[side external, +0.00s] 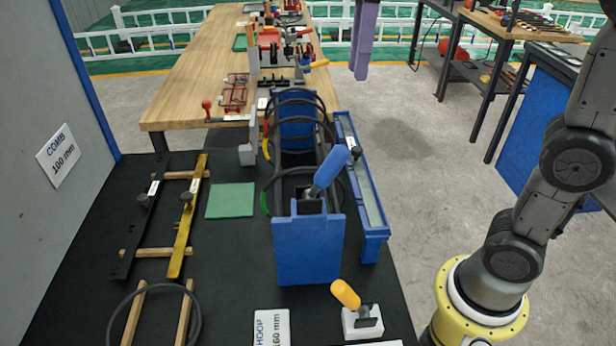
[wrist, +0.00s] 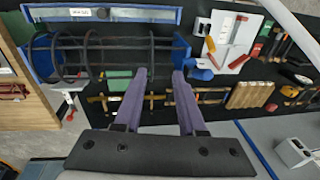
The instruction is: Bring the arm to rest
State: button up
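My gripper shows its two purple fingers in the wrist view (wrist: 159,74), spread apart with nothing between them. In the side external view the purple fingers (side external: 363,45) hang at the top, above the floor to the right of the wooden table and clear of the cage. The rebar cage (side external: 320,155), dark hoops around long bars, lies between blue end stands (side external: 308,250) on the black bench. It also shows in the wrist view (wrist: 105,43), beyond the fingers. No contact between gripper and cage is seen.
A blue trough (side external: 372,225) lies right of the cage. A yellow comb bar (side external: 187,220), a black bar (side external: 140,220) and a loose hoop (side external: 150,318) are at left. A yellow-handled tool (side external: 345,294) stands at the front edge. A wooden table (side external: 200,65) is behind.

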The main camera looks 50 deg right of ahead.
jog(key=s+d+f+m+t, duration=0.2)
jog(key=s+f+m+t, duration=0.1)
jog(key=s+f, duration=0.3)
jog(key=s+d+f+m+t+h, duration=0.1)
jog(key=s+d+f+m+t, duration=0.2)
jog(key=f, duration=0.7)
jog(key=s+m, duration=0.2)
jog(key=s, duration=0.1)
jog(key=shift+d+f+m+h, duration=0.3)
jog(key=shift+d+f, duration=0.05)
jog(key=shift+f, duration=0.05)
jog(key=shift+o, duration=0.2)
jog(key=shift+s, duration=0.1)
